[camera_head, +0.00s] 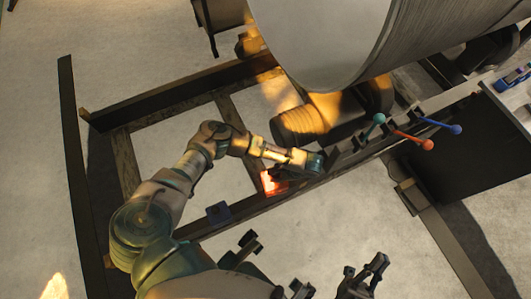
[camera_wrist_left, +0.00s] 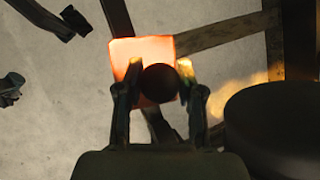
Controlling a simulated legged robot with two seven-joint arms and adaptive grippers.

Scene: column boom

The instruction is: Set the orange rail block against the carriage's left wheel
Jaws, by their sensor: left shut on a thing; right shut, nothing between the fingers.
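The orange rail block (camera_head: 270,183) glows brightly at the near rail (camera_head: 245,209) in the head view. In the left wrist view the orange block (camera_wrist_left: 126,52) has a dark round knob (camera_wrist_left: 160,82) on it. My left gripper (camera_wrist_left: 160,90) is shut on it, a finger on each side of the knob; the head view mostly hides this grip. A brown rounded cylinder (camera_head: 300,124), possibly the carriage's left wheel, lies beyond the block, apart from it in the picture. My right gripper (camera_head: 364,274) is shut and empty at the bottom of the head view.
A large grey drum (camera_head: 330,35) hangs over the top. Levers with teal (camera_head: 379,118), red (camera_head: 427,144) and blue (camera_head: 455,129) knobs stand right of my left wrist. A dark cabinet (camera_head: 460,150) is at right.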

